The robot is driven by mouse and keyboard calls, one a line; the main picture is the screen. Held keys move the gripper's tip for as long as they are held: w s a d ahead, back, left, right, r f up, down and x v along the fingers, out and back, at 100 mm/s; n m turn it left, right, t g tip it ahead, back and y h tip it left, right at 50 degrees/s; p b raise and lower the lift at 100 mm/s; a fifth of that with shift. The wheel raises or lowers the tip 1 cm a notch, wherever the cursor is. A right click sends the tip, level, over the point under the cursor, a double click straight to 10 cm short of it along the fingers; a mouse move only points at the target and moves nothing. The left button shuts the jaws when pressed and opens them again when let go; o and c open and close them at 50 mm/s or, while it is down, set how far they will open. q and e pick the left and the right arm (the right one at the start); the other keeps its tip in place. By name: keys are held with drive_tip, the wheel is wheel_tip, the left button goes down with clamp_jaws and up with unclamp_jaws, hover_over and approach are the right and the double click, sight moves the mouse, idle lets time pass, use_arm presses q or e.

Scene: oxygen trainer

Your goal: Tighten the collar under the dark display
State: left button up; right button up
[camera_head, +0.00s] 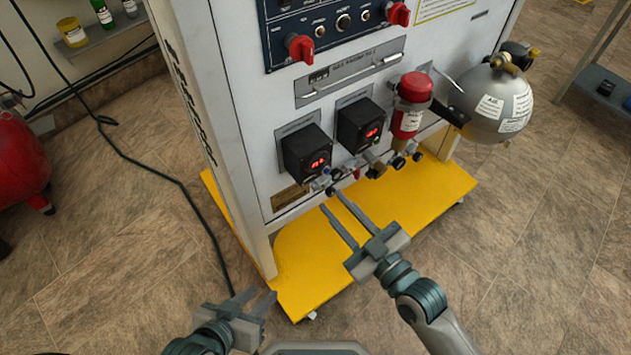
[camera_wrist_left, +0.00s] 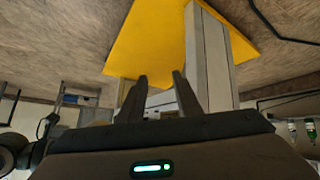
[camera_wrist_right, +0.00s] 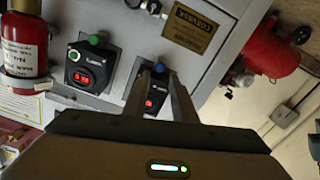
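Two black display boxes sit side by side on the white panel: the left one (camera_head: 308,150) and the right one (camera_head: 360,125). Both show red lit digits in the head view, so neither looks dark. My left gripper (camera_head: 265,293) is open and empty, low at the left.
A red-topped cylinder (camera_head: 410,105) and a silver tank (camera_head: 492,102) are right of the displays. A drawer handle (camera_head: 352,78) and red knobs (camera_head: 300,47) are above. The yellow base (camera_head: 300,290) juts out below. A black cable (camera_head: 150,172) crosses the floor.

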drive_tip(key=x, duration=0.8)
clamp_jaws()
